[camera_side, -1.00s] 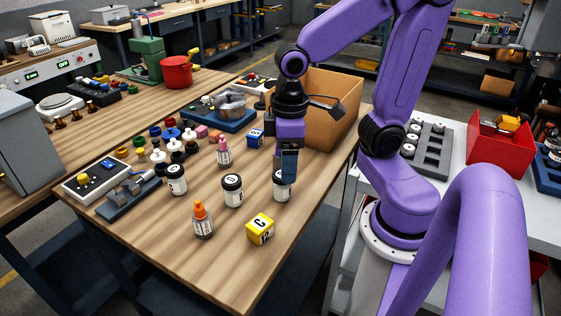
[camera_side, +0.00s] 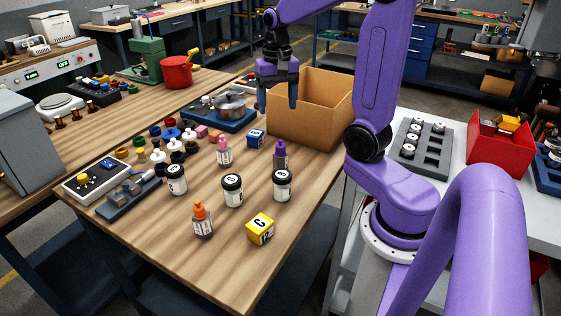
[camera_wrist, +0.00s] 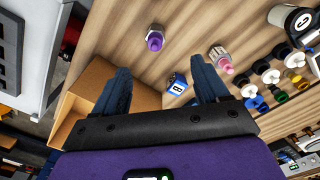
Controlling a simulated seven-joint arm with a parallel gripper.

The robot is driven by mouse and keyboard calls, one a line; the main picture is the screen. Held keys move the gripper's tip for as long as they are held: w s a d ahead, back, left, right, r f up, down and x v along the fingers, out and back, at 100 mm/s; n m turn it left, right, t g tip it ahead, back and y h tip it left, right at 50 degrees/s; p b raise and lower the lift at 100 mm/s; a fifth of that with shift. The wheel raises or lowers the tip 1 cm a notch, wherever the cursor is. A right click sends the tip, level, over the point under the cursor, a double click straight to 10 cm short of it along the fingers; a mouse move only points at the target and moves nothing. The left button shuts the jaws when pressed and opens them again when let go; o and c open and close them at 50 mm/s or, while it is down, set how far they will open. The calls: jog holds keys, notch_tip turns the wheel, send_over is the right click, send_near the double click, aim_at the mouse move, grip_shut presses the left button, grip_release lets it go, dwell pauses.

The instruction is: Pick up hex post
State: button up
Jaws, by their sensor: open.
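I cannot make out for certain which thing is the hex post. Small grey metal pieces (camera_side: 136,184) on a dark plate at the table's left front could be posts, but their shape is too small to tell. My gripper (camera_side: 280,98) hangs high above the table, at the left side of the cardboard box, open and empty. In the wrist view its two dark fingers (camera_wrist: 161,66) are spread apart. Beyond and between them show a blue lettered block (camera_wrist: 177,84) and a purple-capped bottle (camera_wrist: 155,40); the fingers touch neither.
The open cardboard box (camera_side: 305,120) stands at the table's right back edge. Several bottles and jars, including an orange-capped bottle (camera_side: 202,220), and a yellow block (camera_side: 260,229) stand in front. Left are coloured knobs (camera_side: 171,134) and a switch box (camera_side: 96,182). The front table corner is bare.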

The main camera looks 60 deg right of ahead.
aim_at(280, 145)
jog(key=f, duration=0.8)
jog(key=d+f, duration=0.1)
jog(key=f, duration=0.3)
jog(key=shift+w+d+f, duration=0.1)
jog(key=shift+d+f, duration=0.15)
jog(key=shift+f, duration=1.1)
jog(key=shift+d+f, duration=0.2)
jog(key=shift+f, duration=1.1)
grip_shut()
